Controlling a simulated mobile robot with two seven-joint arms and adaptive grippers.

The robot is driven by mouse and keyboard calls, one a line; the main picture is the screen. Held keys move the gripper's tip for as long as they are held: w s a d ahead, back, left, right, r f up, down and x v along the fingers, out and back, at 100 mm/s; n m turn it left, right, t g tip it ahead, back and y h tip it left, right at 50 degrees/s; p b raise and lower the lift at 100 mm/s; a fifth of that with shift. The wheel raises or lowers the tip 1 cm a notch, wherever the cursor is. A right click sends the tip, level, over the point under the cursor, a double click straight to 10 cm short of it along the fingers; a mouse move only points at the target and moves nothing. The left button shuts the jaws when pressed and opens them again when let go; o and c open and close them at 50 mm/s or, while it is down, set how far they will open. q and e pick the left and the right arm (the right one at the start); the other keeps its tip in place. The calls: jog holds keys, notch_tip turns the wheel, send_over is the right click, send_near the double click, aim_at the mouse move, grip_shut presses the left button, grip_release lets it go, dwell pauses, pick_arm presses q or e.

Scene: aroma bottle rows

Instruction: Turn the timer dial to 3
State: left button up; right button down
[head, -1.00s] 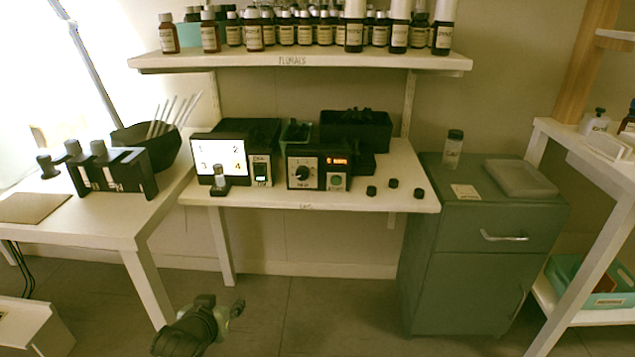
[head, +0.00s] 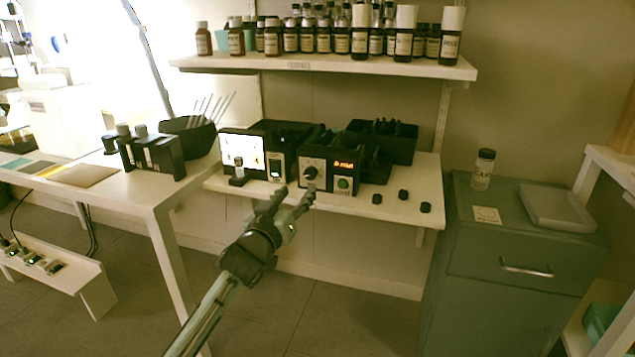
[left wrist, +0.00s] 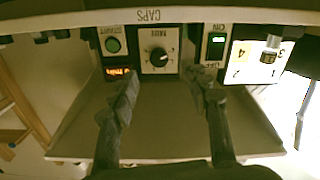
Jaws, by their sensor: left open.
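The timer box stands on the white shelf, with a black dial (head: 310,173) on a pale plate. Beside the dial are a lit orange display (head: 343,164) and a green button (head: 342,183). In the left wrist view the picture is upside down, and the dial (left wrist: 159,57) sits between and beyond my fingers. My left gripper (head: 294,192) is open and empty in front of the shelf, just below the dial; it also shows in the left wrist view (left wrist: 165,90). The fingers look apart from the dial. The number the dial points to is too small to read. My right gripper is not in view.
A lit number panel (head: 241,150) and a switch box (head: 276,166) stand left of the timer. Small black caps (head: 403,194) lie to its right, with black bins (head: 381,143) behind. Bottles line the upper shelf (head: 330,66). Open floor lies in front.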

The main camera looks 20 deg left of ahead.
aim_at(309, 175)
pick_arm(q)
jog(key=w, duration=0.8)
jog(key=shift+d+r, duration=0.2)
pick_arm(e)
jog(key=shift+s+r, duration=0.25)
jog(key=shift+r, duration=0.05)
pick_arm(q)
grip_shut()
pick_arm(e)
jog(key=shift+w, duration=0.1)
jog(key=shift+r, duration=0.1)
